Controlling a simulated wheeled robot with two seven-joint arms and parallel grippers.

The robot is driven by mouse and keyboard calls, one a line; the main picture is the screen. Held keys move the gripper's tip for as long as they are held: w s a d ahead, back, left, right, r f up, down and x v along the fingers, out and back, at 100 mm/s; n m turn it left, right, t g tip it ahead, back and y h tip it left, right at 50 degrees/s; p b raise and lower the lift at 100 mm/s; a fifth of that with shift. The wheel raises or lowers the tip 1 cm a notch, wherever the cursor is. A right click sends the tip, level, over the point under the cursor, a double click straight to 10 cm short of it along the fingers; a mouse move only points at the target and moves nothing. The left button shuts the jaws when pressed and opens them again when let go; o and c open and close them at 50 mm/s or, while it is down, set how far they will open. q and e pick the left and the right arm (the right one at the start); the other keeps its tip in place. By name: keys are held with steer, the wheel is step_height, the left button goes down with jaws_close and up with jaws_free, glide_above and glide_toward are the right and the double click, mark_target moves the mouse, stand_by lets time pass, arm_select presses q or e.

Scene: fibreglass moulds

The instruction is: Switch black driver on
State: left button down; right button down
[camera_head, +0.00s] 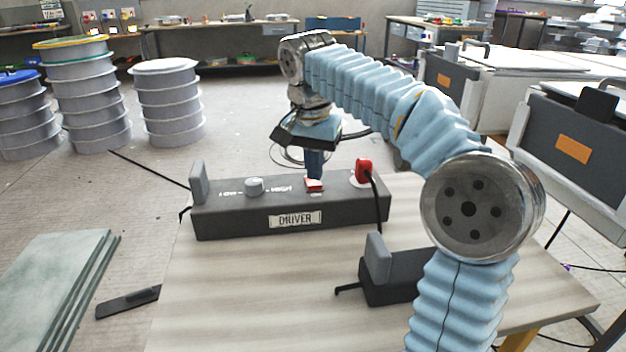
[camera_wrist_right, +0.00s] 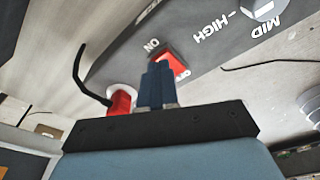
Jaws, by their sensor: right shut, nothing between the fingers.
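The black driver (camera_head: 350,212), a long dark box with a "DRIVER" label, lies on the wooden table. Its red rocker switch (camera_head: 314,187) is on the top face. It also shows in the right wrist view (camera_wrist_right: 178,64), between the words ON and OFF. My right gripper (camera_head: 315,174) points down with its blue fingers shut and empty, right at the switch. In the right wrist view the fingertips (camera_wrist_right: 159,66) overlap the switch and partly hide it, on its ON side. I cannot tell whether they touch it or which side is pressed. My left gripper is not in view.
A red plug (camera_head: 363,171) with a black cable stands right of the switch, close to my fingers. A light knob (camera_head: 254,186) sits to the left. A smaller dark box (camera_head: 385,289) is nearer on the table (camera_head: 240,300). The table's front left is clear.

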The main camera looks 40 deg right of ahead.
mark_target(314, 191)
steer(key=shift+f+b, duration=0.65)
steer(key=shift+f, duration=0.25)
stand_by(0.5)
step_height(314, 191, up, 3)
steer(key=p, duration=0.3)
steer(key=shift+r, duration=0.1)
step_height(314, 191, up, 4)
steer(key=p, duration=0.4)
stand_by(0.4)
